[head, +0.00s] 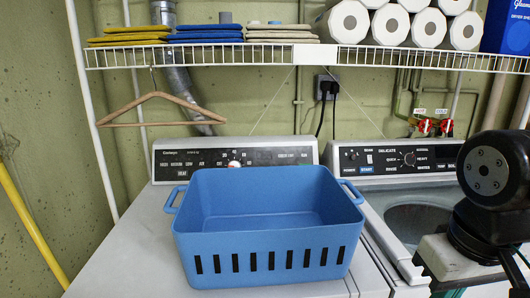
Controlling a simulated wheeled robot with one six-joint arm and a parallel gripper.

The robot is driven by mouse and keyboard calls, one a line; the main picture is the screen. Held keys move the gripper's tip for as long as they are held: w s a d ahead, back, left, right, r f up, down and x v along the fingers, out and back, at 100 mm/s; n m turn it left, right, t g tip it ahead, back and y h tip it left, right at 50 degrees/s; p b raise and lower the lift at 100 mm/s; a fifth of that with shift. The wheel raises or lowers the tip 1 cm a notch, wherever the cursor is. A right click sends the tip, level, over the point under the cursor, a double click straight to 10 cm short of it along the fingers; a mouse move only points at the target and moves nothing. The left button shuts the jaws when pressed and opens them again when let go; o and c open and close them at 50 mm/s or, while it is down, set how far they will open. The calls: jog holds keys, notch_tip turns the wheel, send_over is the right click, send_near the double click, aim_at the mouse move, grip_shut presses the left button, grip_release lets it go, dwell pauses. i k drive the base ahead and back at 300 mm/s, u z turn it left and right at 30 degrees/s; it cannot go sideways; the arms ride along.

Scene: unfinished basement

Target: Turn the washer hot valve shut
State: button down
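The washer hot valve (425,126) is a small red handle on the back wall, beneath a white tag that appears to read HOT (420,112). It is behind and above the washer (405,165), below the wire shelf. A second, similar red valve (446,126) is just to its right, under a tag that appears to read COLD. The handles are too small to tell how they are turned. Part of my black arm shows at the right edge, in front of the washer. My gripper's fingers do not show.
A blue basket (265,240) stands on the dryer (115,250) left of the washer. The wire shelf (215,56) above holds folded cloths and paper rolls (410,25). A wooden hanger (160,110) hangs at left. The washer's lid is open.

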aim_at(428, 121)
jog(key=k, duration=1.3)
jog(key=z, duration=0.7)
jog(key=i, duration=1.9)
jog(key=u, duration=0.65)
